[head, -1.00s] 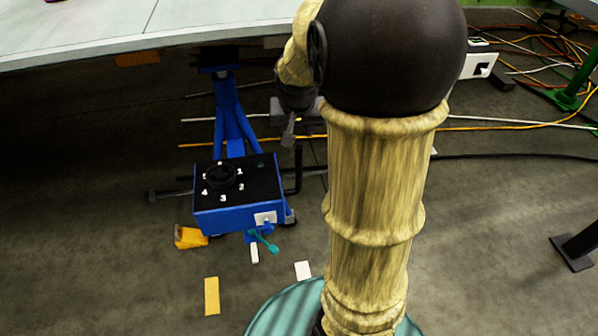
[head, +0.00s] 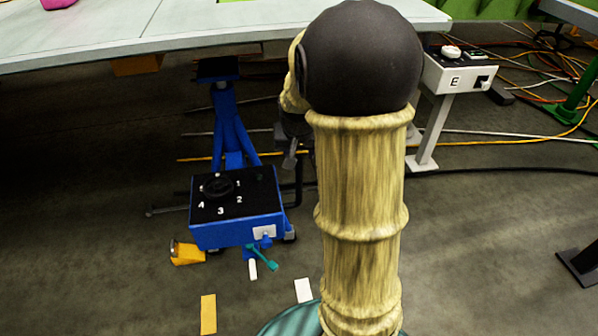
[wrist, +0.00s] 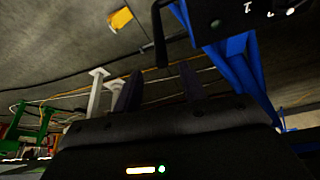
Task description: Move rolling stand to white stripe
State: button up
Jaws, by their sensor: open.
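The rolling stand (head: 236,232) is blue with a black, numbered top holding a round black dial. It stands upright on the floor, left of my arm in the head view, and shows at upper right in the wrist view (wrist: 238,62). A white stripe (head: 303,290) lies on the floor in front of it, to its right. A small white piece (head: 252,269) shows right below the stand. My gripper (wrist: 160,88) is open and empty, behind the stand's right side. A dark bar (wrist: 159,40) shows just beyond its fingers. My arm hides part of the gripper in the head view.
A pale table (head: 180,25) overhangs behind. A white box marked E (head: 458,76) stands on a post at right, near cables. Floor at front right is clear.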

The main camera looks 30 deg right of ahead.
aim_at(299, 168)
jog(key=b+x, duration=0.3)
jog(key=x, duration=0.8)
jog(key=shift+c, duration=0.2)
grip_shut()
